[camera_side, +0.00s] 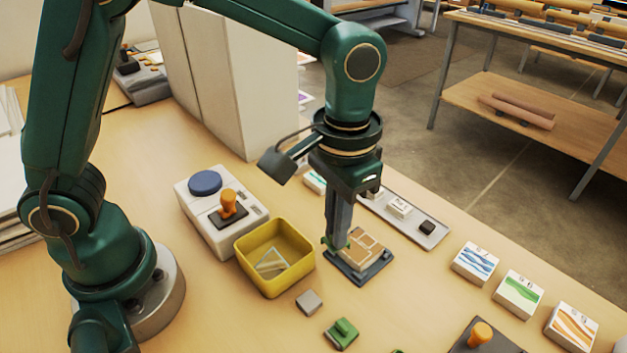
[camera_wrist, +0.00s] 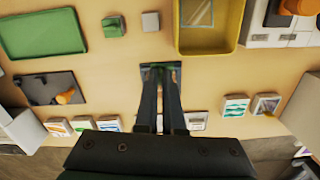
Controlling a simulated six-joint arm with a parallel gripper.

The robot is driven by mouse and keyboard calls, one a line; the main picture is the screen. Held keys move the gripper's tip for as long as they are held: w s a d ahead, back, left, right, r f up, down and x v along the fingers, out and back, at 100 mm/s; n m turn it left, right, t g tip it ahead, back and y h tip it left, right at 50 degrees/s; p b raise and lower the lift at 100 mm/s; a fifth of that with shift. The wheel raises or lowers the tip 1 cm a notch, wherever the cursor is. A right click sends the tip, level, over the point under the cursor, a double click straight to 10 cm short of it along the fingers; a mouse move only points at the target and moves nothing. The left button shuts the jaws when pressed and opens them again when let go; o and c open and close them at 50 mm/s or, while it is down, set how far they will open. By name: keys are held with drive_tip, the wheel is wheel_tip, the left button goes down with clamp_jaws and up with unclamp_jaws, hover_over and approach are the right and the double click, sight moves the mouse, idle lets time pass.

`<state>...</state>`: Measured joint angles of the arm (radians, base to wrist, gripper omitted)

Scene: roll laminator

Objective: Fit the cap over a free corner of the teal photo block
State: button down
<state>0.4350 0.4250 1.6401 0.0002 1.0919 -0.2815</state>
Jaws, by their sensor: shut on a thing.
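My gripper (camera_side: 333,243) is shut on a small green piece (camera_side: 326,242), likely the cap, mostly hidden by the fingers. In the wrist view my gripper (camera_wrist: 161,78) points down at the same spot, with a bit of green at the tips. A tan-topped block (camera_side: 366,244) lies on a dark plate (camera_side: 372,274). The fingertips are at the left corner of this block; whether the green piece touches or covers the corner cannot be told. A white block with a teal print (camera_side: 315,182) stands behind, partly hidden by my arm; it also shows in the wrist view (camera_wrist: 235,106).
A grey piece (camera_side: 309,301) and a green knobbed piece (camera_side: 342,332) lie in front. Several white printed blocks (camera_side: 519,294) stand right. A long grey tray (camera_side: 419,228) lies behind.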

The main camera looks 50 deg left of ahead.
drive_tip(key=w+a+r+n, duration=0.2)
drive_tip(key=w+a+n, duration=0.6)
drive_tip(key=n, duration=1.2)
approach(312, 175)
drive_tip(key=shift+s, duration=0.15)
drive_tip(key=shift+f, duration=2.85)
drive_tip(key=shift+f, duration=0.35)
drive_tip(key=c, duration=1.3)
unclamp_jaws()
drive_tip(key=shift+r, duration=0.1)
